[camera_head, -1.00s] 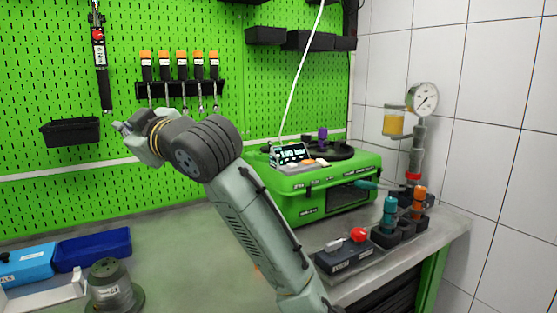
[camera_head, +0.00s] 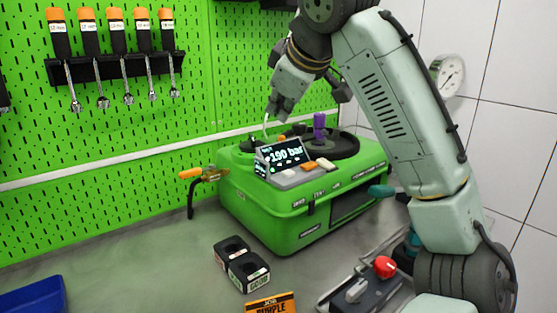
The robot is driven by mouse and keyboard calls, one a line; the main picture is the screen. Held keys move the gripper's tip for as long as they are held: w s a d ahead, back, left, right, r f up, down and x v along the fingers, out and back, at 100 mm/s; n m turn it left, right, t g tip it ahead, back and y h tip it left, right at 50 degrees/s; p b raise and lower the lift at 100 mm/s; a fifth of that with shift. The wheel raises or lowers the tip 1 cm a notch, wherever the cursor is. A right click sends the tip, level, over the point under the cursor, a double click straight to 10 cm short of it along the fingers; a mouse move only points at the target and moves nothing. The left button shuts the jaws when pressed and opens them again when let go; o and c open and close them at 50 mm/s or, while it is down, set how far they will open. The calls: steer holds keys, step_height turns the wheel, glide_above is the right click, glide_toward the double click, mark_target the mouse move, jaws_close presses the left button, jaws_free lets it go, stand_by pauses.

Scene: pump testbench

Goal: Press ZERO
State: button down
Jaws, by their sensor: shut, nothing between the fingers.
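The green test bench unit (camera_head: 262,212) stands on the worktop. On its top is a tilted display (camera_head: 281,158) reading about 190 bar. I cannot read a ZERO label on either button. My gripper (camera_head: 274,112) is shut and empty, pointing down above and behind the display, apart from the buttons. My arm comes in from the right and hides part of the bench's right side.
A purple knob (camera_head: 319,126) stands on the black round plate (camera_head: 340,145) behind the buttons. A box with a red knob (camera_head: 385,267) is at the front right. Black blocks (camera_head: 247,270) and an orange sign (camera_head: 270,304) lie in front. The worktop's left middle is clear.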

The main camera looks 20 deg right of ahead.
steer(key=shift+s+d+r, duration=0.1)
steer(key=shift+d, duration=0.3)
steer(key=shift+s, duration=0.1)
steer(key=b, duration=0.8)
glide_above(285, 173)
step_height(285, 173, down, 8)
steer(key=shift+f, duration=0.4)
steer(key=shift+f, duration=0.1)
stand_by(0.6)
steer(key=shift+f, duration=0.35)
